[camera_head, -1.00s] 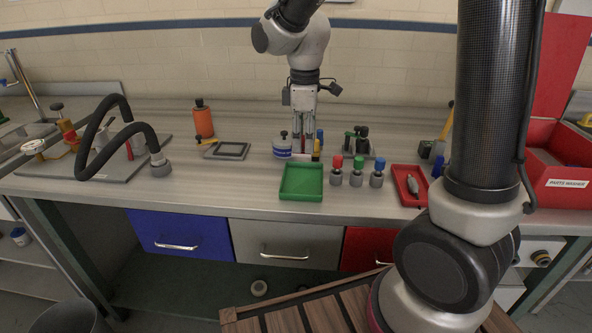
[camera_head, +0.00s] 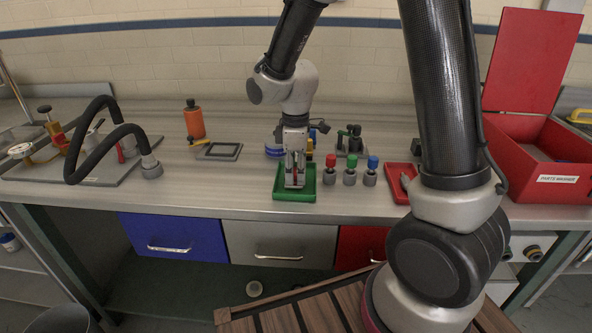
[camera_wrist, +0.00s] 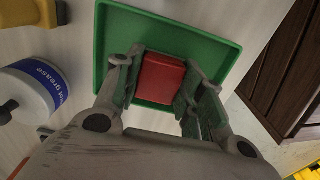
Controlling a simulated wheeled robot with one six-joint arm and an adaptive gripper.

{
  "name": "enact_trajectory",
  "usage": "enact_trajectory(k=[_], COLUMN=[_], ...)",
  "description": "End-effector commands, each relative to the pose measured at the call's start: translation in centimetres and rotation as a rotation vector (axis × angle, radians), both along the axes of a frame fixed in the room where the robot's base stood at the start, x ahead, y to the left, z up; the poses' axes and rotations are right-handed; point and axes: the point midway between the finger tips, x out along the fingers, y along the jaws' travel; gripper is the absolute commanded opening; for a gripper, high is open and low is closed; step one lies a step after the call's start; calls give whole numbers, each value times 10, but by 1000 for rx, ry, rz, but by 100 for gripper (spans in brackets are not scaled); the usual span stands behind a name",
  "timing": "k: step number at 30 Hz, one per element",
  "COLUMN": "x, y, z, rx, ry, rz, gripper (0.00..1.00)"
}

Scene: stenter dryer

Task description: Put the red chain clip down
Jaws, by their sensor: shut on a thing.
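The red chain clip (camera_wrist: 162,78) is a small red block between the fingers of my gripper (camera_wrist: 160,88) in the wrist view. My gripper is shut on it, one finger on each side. In the head view my gripper (camera_head: 295,180) points down over the green tray (camera_head: 281,194), with a little red showing between the fingers. The green tray (camera_wrist: 215,50) lies behind the clip in the wrist view. I cannot tell whether the clip touches the tray floor.
A grease tub (camera_wrist: 33,88) stands beside the tray. Red (camera_head: 331,172), green (camera_head: 350,172) and blue-topped (camera_head: 371,172) bottles stand close to its right. A red tray (camera_head: 402,177) lies farther right, and an orange bottle (camera_head: 194,120) stands at back left.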

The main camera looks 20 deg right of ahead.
Motion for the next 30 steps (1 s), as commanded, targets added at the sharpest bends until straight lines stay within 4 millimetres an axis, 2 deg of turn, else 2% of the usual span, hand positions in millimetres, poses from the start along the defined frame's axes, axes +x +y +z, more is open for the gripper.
enact_trajectory(k=[2, 3, 6, 15, 19, 23, 30], x=[0, 0, 0, 0, 0, 0, 0], y=[0, 0, 0, 0, 0, 1, 1], z=[-2, -2, -2, -1, 9, 33, 87], rx=[-1, -1, -1, 0, 1, 2, 1], ry=[1, 1, 1, 0, -1, -4, -3], rz=[0, 0, 0, 0, 0, 0, 0], gripper=[0, 44, 60, 60, 60, 60, 60])
